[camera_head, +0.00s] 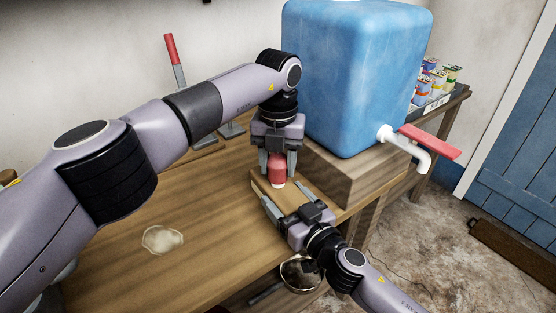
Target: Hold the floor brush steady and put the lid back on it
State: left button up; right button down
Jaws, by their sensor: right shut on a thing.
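My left gripper (278,160) points down in front of the blue tank. Its fingers are on both sides of a small red piece (278,170) with a white lower end. This piece is just above or touching a tan wooden block (290,193); I cannot tell which. My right gripper (291,205) reaches in from the lower right and is shut on the wooden block at the table's edge. No bristles show, so I cannot tell whether the block is the floor brush, or whether the red piece is its lid.
A large blue tank (350,70) with a red-handled tap (430,142) stands on a wooden block stand (345,178). A red-handled tool (172,55) leans at the back. A metal pan (300,275) is below.

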pick_arm(q)
jog(key=c, duration=0.5)
jog(key=shift+o, duration=0.2)
jog(key=shift+m, duration=0.8)
jog(key=o, duration=1.2)
jog(key=shift+o, duration=0.2)
notch_tip(320, 180, up, 8)
jog(key=shift+f, duration=0.25)
